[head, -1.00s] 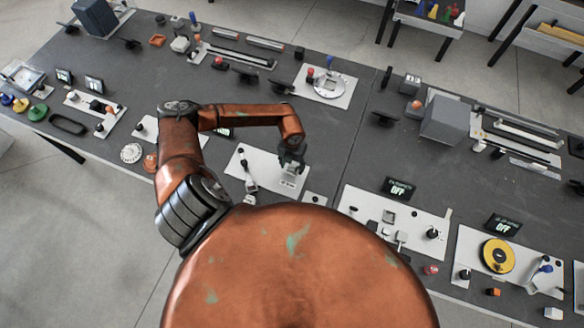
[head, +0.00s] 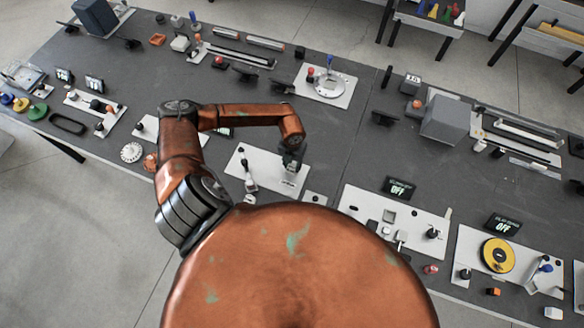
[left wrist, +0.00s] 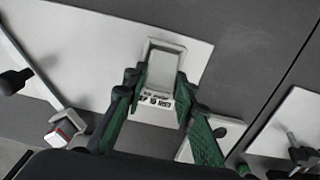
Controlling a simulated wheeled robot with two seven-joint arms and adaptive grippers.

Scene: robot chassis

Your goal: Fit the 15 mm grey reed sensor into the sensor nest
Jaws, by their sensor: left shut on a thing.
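My left gripper (head: 291,168) is low over the pale plate (head: 262,178) near the table's middle. In the left wrist view its green fingers (left wrist: 158,100) stand on either side of a light grey block, the reed sensor (left wrist: 160,70). They are shut on it. The sensor is at the pale, raised-rimmed sensor nest (left wrist: 150,113), which carries dark lettering on its near face. The fingers hide part of the contact, so I cannot tell how deep the sensor sits. My right gripper is not in view.
A black-handled lever (head: 247,172) stands on the same plate, left of the gripper. A small pale plate (left wrist: 212,138) lies close on the right. Panels marked OFF (head: 398,188) stand further right. Dark table is free behind the plate.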

